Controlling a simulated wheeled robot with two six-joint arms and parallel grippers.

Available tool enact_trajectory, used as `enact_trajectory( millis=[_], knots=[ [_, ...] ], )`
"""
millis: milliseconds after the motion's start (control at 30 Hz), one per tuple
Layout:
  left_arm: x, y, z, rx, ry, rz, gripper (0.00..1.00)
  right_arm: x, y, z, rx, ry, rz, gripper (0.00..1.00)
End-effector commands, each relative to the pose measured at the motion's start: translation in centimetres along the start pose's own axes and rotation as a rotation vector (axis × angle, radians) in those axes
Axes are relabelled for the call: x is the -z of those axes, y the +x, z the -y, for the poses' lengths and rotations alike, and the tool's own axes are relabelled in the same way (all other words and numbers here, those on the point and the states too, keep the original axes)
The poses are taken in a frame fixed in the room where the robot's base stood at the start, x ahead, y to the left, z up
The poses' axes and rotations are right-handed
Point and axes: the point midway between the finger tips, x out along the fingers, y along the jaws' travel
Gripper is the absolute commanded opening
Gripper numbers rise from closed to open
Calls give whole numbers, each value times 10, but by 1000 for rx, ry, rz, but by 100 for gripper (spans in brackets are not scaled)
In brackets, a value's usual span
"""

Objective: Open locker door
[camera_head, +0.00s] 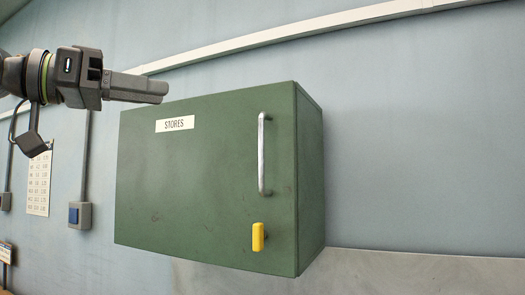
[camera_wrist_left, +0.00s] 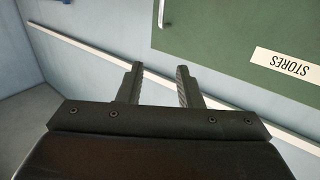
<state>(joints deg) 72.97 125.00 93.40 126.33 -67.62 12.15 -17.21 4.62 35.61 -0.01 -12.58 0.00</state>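A green locker (camera_head: 210,190) with a "STORES" label (camera_head: 175,124) is on the wall, and its door is shut. A silver vertical bar handle (camera_head: 262,154) is near the door's right edge. A yellow latch (camera_head: 257,237) sits below the handle. My left gripper (camera_head: 165,90) is in front of the locker's upper left, well left of the handle. In the left wrist view its two fingers (camera_wrist_left: 160,72) stand apart with nothing between them. My right gripper is in neither view.
A white rail (camera_head: 300,32) runs along the wall above the locker. The wall right of the locker is clear.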

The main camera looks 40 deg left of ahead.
Motion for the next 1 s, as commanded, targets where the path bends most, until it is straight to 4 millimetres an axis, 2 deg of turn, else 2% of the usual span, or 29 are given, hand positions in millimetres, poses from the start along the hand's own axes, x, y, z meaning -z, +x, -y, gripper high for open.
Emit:
enact_trajectory(
  millis=[33,300,533,667,1000],
  knots=[
    [-12,0,0,0,0,0,32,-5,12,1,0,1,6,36],
    [-45,0,0,0,0,0,32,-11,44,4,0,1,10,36],
    [-46,8,0,0,0,3,32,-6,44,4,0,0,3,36],
    [-46,27,0,0,-1,5,32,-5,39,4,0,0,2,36],
    [-44,97,1,2,1,7,32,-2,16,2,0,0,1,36]
  ],
)
